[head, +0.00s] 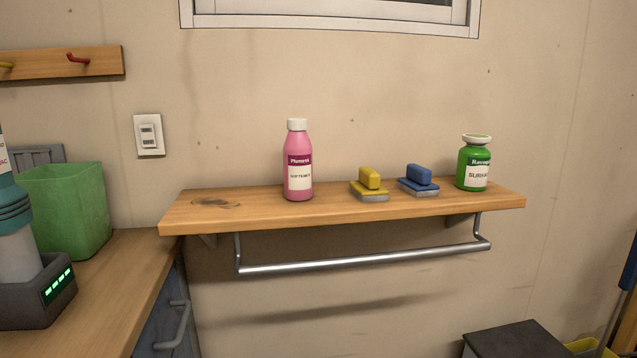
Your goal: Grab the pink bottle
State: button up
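The pink bottle (298,165) stands upright on a wooden wall shelf (235,213), left of the shelf's middle. It has a white cap and a white label with a dark pink band. Nothing touches it or hides it in the head view. My gripper is not in view.
Right of the bottle on the shelf are a yellow brush (369,184), a blue brush (418,181) and a green bottle (474,163). A metal rail (365,261) hangs below. A counter (115,290) at left holds a green bin (72,210). The shelf's left end is clear.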

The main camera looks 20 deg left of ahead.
aim_at(297, 146)
jog(key=k, duration=0.6)
jog(key=u, duration=0.9)
jog(key=i, duration=0.45)
